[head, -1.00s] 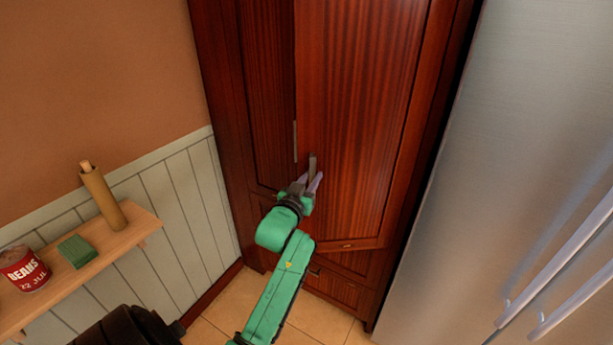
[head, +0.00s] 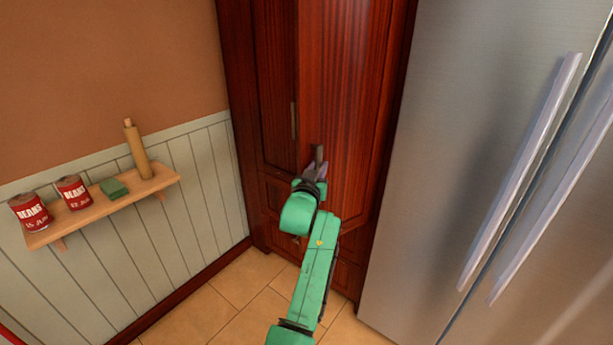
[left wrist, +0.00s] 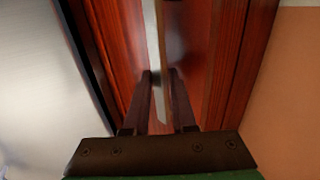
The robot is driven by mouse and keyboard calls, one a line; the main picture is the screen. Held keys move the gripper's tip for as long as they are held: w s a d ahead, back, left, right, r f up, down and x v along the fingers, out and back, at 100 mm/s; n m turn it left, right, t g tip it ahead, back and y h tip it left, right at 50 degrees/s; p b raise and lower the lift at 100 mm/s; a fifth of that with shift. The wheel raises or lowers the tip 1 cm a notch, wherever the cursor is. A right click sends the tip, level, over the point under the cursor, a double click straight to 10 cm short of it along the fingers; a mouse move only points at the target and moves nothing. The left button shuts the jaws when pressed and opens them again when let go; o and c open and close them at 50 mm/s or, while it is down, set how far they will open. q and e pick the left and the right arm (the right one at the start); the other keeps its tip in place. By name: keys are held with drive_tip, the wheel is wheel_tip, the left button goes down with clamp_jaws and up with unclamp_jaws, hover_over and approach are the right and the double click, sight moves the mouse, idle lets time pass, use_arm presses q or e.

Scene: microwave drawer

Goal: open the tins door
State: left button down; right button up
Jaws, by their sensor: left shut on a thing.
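A tall dark red wooden cabinet has two tall doors side by side. The right-hand door (head: 355,90) has a grey bar handle (head: 319,154) near its left edge. My left gripper (head: 317,168) is shut on this handle. In the left wrist view the silver handle (left wrist: 153,45) runs between the two fingers of the left gripper (left wrist: 161,85). The right-hand door seems to stand slightly out from the left-hand door (head: 275,80), which has its own handle (head: 293,120). The cabinet's inside is not clearly visible. My right gripper is out of view.
A steel fridge (head: 440,130) with long handles stands close on the right. Tiled floor (head: 240,285) is free in front.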

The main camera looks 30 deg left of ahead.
use_arm(q)
drive_tip(key=shift+w+r, duration=0.1)
drive_tip(key=shift+r, duration=0.2)
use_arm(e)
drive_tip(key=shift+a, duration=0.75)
use_arm(q)
drive_tip(key=c, duration=0.8)
unclamp_jaws()
drive_tip(key=shift+w+d, duration=0.1)
drive_tip(key=shift+d, duration=0.05)
drive_tip(key=shift+o, duration=0.2)
drive_tip(key=shift+w+f, duration=0.1)
drive_tip(key=shift+f, duration=0.15)
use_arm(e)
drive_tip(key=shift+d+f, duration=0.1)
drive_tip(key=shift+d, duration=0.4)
